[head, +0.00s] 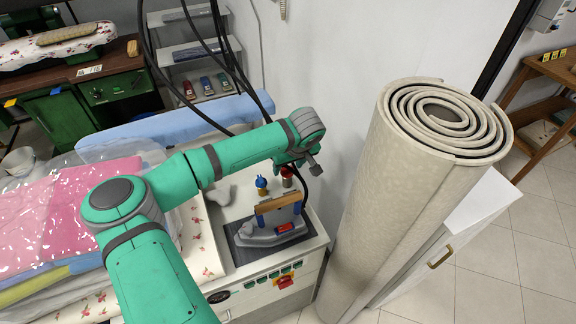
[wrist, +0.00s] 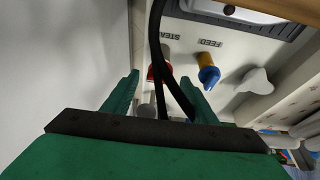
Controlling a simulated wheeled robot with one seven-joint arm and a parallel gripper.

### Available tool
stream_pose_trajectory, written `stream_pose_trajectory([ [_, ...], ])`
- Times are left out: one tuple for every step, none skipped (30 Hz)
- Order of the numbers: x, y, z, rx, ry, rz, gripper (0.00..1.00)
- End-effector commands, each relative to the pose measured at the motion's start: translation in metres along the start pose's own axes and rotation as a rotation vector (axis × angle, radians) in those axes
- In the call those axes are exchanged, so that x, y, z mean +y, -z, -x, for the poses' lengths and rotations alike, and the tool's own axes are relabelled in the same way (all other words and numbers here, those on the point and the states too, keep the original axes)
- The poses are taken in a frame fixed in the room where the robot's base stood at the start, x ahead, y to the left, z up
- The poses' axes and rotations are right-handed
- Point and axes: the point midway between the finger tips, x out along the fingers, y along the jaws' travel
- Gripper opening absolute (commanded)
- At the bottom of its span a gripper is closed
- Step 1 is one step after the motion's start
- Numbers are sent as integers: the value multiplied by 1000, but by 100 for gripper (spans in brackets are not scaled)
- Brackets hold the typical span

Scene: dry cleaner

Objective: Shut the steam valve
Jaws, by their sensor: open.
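The steam valve (wrist: 150,73) is a small red knob beside an upside-down label that reads STEAM in the wrist view. Black cables cross in front of it and hide part of it. In the head view its red top (head: 287,172) shows just below my wrist, at the back of the ironing unit. My gripper (wrist: 159,79) is open, with its green fingers pointing toward the red knob and a gap still between them. In the head view my gripper (head: 312,166) is small and partly hidden. A blue valve on a yellow stem (wrist: 208,73), labelled FEED, stands beside the red one.
An iron (head: 270,236) rests on the unit's dark plate in front of the valves. A tall rolled carpet (head: 405,185) stands close on the right. A white wall (head: 345,70) is behind. Wrapped pink laundry (head: 70,215) lies on the left. Black cables hang by my arm.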

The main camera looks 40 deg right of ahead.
Motion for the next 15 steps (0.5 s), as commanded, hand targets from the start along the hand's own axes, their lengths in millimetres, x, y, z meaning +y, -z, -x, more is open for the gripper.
stream_pose_trajectory([
  [0, 0, 0, 0, 0, 0, 52],
  [0, 0, 0, 0, 0, 0, 52],
  [0, 0, 0, 0, 0, 0, 52],
  [0, 0, 0, 0, 0, 0, 52],
  [0, 0, 0, 0, 0, 0, 52],
  [0, 0, 0, 0, 0, 0, 43],
  [0, 0, 0, 0, 0, 0, 36],
  [0, 0, 0, 0, 0, 0, 29],
  [0, 0, 0, 0, 0, 0, 19],
  [0, 0, 0, 0, 0, 0, 12],
  [0, 0, 0, 0, 0, 1, 11],
  [0, 0, 0, 0, 0, 1, 11],
  [0, 0, 0, 1, 0, 1, 11],
  [0, 0, 0, 1, 0, 1, 11],
  [1, 0, 0, 1, 1, 3, 11],
])
